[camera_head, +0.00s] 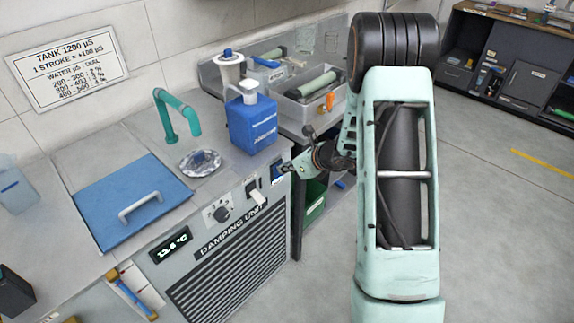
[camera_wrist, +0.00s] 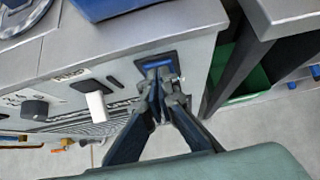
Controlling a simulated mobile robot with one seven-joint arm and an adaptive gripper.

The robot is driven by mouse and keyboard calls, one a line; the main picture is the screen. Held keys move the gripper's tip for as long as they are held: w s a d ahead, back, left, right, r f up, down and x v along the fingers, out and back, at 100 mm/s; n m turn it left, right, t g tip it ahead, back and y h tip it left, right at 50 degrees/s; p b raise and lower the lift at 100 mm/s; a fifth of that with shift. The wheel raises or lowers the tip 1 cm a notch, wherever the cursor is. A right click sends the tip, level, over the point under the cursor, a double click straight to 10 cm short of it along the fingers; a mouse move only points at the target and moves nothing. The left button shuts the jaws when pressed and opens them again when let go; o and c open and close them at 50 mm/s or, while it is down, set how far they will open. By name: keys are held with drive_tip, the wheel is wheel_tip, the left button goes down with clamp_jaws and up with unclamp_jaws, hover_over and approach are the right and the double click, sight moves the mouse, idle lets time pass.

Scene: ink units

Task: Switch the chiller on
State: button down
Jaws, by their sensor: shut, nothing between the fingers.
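The damping unit's front panel (camera_head: 212,232) has a lit temperature display (camera_head: 171,245), a dark knob (camera_head: 220,212) and a white lever (camera_head: 258,198) below a dark slot. In the wrist view the white lever (camera_wrist: 97,107) hangs left of my gripper, with the knob (camera_wrist: 35,108) farther left. A blue-framed square switch (camera_wrist: 155,61) sits at the panel's right end; it also shows in the head view (camera_head: 277,174). My gripper (camera_wrist: 160,82) is shut and empty, its fingertips at this switch and hiding its lower part. I cannot tell whether they touch it or how it is set.
On the counter stand a blue jug (camera_head: 252,125), a green tap (camera_head: 178,112) and a blue lid with a handle (camera_head: 130,195). A grey bin (camera_head: 305,108) stands behind. A green crate (camera_head: 315,202) sits below, right of the panel. Open floor lies to the right.

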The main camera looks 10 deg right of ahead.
drive_tip(key=shift+r+p, duration=0.4)
drive_tip(key=shift+r, duration=0.35)
drive_tip(key=shift+s+d, duration=0.1)
